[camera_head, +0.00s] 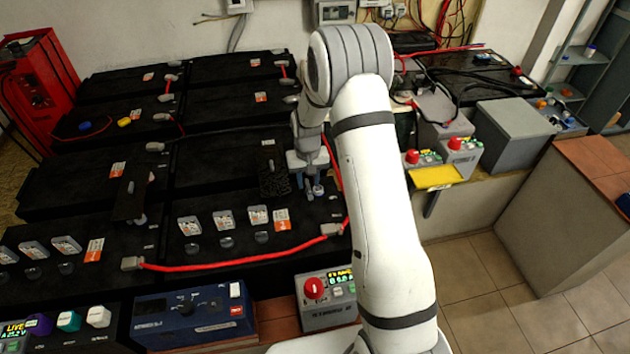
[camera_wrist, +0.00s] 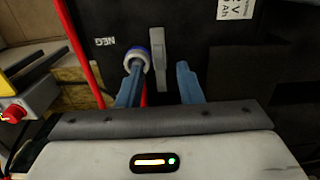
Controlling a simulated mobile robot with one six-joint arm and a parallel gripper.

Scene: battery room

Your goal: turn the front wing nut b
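My gripper (camera_wrist: 160,78) shows two blue fingers spread apart over a black battery in the wrist view. A round blue-and-white ringed piece (camera_wrist: 137,56) sits at the left fingertip, partly covered by it. A narrow grey upright piece (camera_wrist: 157,58) stands just right of it, beyond the gap between the fingers. I cannot tell which of these is wing nut b, or whether a finger touches either. In the head view my gripper (camera_head: 313,186) is low over the front middle battery (camera_head: 215,262), near its back right corner. Nothing is visibly held between the fingers.
A red cable (camera_head: 240,261) runs along the front battery; another (camera_wrist: 88,62) passes left of the fingers in the wrist view. A black flap (camera_head: 131,196) stands at the left. A grey box with a red knob (camera_head: 327,298) and a blue case (camera_head: 193,316) stand in front.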

